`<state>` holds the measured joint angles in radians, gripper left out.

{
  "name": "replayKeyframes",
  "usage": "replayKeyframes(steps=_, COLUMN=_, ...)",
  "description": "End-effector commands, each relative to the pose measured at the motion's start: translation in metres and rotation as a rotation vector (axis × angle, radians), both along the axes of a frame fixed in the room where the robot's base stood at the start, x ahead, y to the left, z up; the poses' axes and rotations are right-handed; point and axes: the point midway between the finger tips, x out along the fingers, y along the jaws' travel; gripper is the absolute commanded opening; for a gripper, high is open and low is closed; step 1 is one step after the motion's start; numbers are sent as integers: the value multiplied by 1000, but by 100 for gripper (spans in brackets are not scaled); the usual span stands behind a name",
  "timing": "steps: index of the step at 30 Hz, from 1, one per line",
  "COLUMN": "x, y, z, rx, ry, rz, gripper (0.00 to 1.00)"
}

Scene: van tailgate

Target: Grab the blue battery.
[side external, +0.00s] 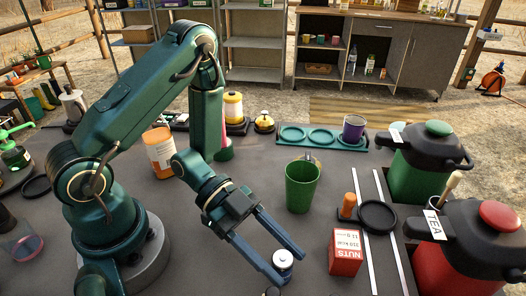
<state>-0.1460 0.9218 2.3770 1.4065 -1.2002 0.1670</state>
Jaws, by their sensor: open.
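No plainly blue battery can be made out in the side view. My gripper (287,266) is low over the dark tabletop, its two long blue-grey fingers apart. A small round object with a whitish top (283,259) is between the fingertips; it may be the end of a battery, but its side colour is hidden. I cannot tell whether the fingers touch it. Another small dark round object (272,292) is cut off by the bottom edge of the picture, just below the fingertips.
A red NUTS box (345,254) stands right of the fingertips, with a green cup (301,187) behind. A black round dish (377,216) and an orange-topped item (348,206) are farther right. Green (424,165) and red (474,248) jugs line the right edge.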

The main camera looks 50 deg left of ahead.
Motion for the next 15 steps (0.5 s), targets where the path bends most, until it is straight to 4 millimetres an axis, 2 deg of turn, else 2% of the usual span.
replayKeyframes(steps=4, x=1, y=-6, z=-3, rx=1, ry=0, rz=-1, gripper=56)
replayKeyframes(steps=12, x=2, y=-7, z=-3, rx=1, ry=-1, rz=1, gripper=56)
replayKeyframes(steps=14, x=2, y=-7, z=-3, rx=1, ry=-1, rz=1, gripper=33)
replayKeyframes(steps=15, x=2, y=-7, z=-3, rx=1, ry=-1, rz=1, gripper=17)
